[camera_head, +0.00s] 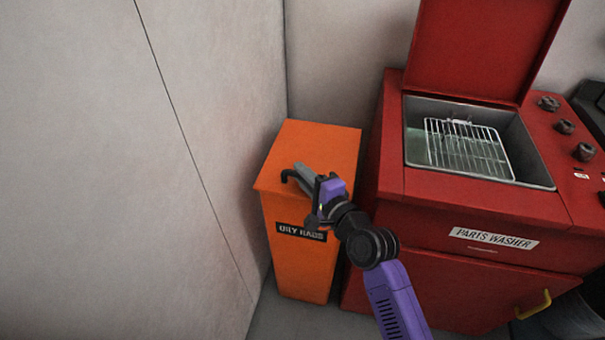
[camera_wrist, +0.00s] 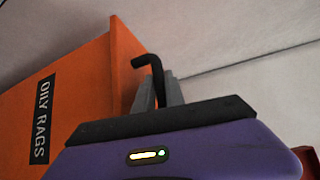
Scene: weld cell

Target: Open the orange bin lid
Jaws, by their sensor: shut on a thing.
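The orange bin (camera_head: 300,262) stands in the corner, with a black "OILY RAGS" label on its front; it also shows in the wrist view (camera_wrist: 85,85). Its orange lid (camera_head: 318,142) is down on the bin. A black hooked handle (camera_head: 287,175) sticks out at the lid's front; in the wrist view the handle (camera_wrist: 147,62) rises between the grey fingers. My gripper (camera_head: 300,172) is at the lid's front edge, and in the wrist view (camera_wrist: 158,90) it is shut on the handle. The fingers partly hide the handle's lower part.
A red parts washer (camera_head: 470,208) stands close to the right of the bin, its lid (camera_head: 485,45) raised and a wire rack (camera_head: 466,147) inside. A pale wall (camera_head: 130,180) runs close along the bin's left side, and another wall is behind it.

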